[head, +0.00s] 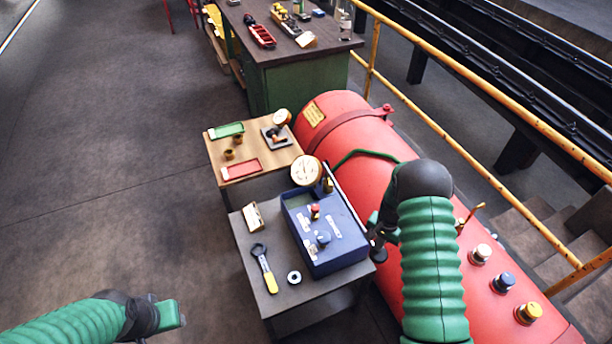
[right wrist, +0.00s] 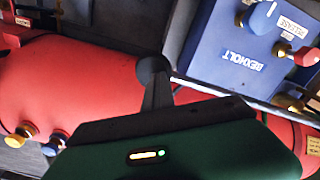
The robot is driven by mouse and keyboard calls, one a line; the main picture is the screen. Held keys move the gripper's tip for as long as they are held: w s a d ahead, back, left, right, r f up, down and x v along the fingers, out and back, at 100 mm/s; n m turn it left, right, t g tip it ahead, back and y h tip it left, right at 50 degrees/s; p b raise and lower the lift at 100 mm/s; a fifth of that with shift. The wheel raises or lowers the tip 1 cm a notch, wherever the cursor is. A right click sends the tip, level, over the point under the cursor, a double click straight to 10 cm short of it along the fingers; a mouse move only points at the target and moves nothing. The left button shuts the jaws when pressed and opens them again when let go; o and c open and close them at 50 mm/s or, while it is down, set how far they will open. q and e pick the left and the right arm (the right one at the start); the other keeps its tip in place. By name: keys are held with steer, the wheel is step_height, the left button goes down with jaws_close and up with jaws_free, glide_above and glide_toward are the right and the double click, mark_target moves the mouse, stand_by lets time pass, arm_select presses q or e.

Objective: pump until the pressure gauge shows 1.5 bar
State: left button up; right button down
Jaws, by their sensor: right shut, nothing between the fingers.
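The blue pump box (head: 327,250) stands on a small grey table, with a red-topped knob and a blue knob on top. The round pressure gauge (head: 306,170) stands at its far end; its needle is too small to read. My right gripper (head: 375,228) is shut and empty at the box's right side, partly hidden by my arm. A black ball knob (head: 378,254) is just below it. In the right wrist view a black ball (right wrist: 152,67) shows just ahead of my gripper; contact cannot be told. My left gripper (head: 170,313) is low at the left, its fingers unclear.
The red boiler (head: 350,135) lies close along the right, with several capped valves. The grey table (head: 250,275) also holds a yellow-handled tool (head: 265,270), a ring (head: 294,277) and a small card (head: 253,216). A wooden-topped table (head: 215,155) stands beyond. The floor at left is clear.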

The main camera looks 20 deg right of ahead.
steer(key=shift+w+f+b, duration=0.15)
steer(key=shift+f+b, duration=0.2)
steer(key=shift+f, duration=0.5)
step_height(320, 180, up, 16)
steer(key=p, duration=1.1)
steer(key=shift+f, duration=0.2)
steer(key=shift+d, duration=0.1)
step_height(320, 180, up, 5)
steer(key=p, duration=0.4)
